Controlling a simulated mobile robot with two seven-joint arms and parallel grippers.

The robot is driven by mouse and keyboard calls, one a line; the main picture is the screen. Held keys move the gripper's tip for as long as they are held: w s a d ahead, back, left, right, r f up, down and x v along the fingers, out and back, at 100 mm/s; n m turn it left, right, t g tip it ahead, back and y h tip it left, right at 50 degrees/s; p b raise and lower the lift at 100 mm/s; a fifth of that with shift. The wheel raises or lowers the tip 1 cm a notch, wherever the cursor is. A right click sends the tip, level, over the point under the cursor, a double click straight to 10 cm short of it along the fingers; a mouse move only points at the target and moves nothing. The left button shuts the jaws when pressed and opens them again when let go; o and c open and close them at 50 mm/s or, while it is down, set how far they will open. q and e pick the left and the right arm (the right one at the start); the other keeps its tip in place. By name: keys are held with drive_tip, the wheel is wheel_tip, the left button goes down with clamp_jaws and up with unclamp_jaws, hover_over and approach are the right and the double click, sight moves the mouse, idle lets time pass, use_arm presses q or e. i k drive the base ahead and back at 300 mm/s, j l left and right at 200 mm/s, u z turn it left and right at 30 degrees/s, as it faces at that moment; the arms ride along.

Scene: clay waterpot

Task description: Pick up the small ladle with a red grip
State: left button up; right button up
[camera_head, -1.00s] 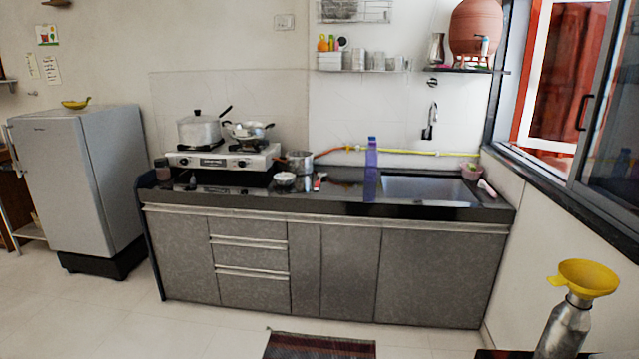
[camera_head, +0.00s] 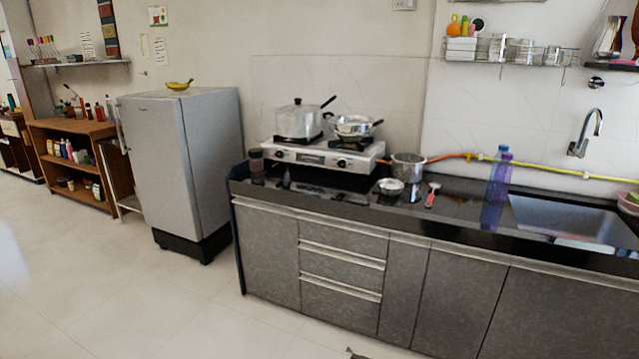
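A small utensil with a red grip (camera_head: 432,196) lies on the black countertop (camera_head: 345,208), right of a small white bowl (camera_head: 391,186) and in front of a small steel pot (camera_head: 408,166). It is small in the head view, and I cannot clearly make out its bowl end.
A gas stove (camera_head: 322,152) with a lidded pot and a pan stands left of the utensil. A blue-purple bottle (camera_head: 498,176) and a sink (camera_head: 570,219) are to its right. A fridge (camera_head: 180,160) stands left of the counter. The floor in front (camera_head: 150,300) is mostly clear.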

sight(434, 186)
drive_tip(key=i+u, duration=0.1)
drive_tip(key=i, duration=1.6)
drive_tip(key=j, duration=0.1)
